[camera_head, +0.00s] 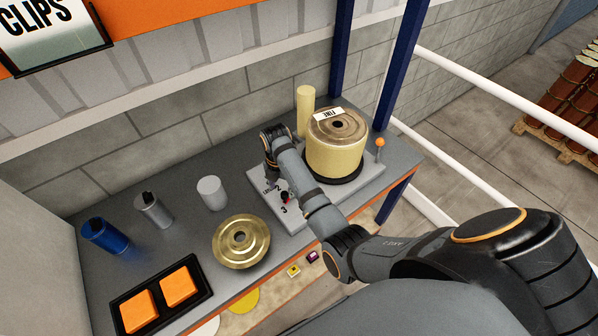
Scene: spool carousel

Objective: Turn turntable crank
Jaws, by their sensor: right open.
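The turntable (357,174) is a dark disc on a grey base plate (262,205) on the bench. A large cream spool (335,157) with a brass top and a label reading "FINE" stands upright on it. A small black and red part (284,196) sits on the plate beside the numbers 2 and 3; I cannot tell if it is the crank. An orange ball on a short stem (380,142) stands at the plate's right. My right gripper (271,178) points down over the plate's left part, open; its fingertips are partly hidden by my arm. My left gripper is not in view.
A cream post (305,111) stands behind the spool. On the bench (175,235) are a brass disc (241,241), a white cylinder (212,193), grey and blue canisters, and a black tray with two orange blocks. Blue uprights rise behind the bench at right.

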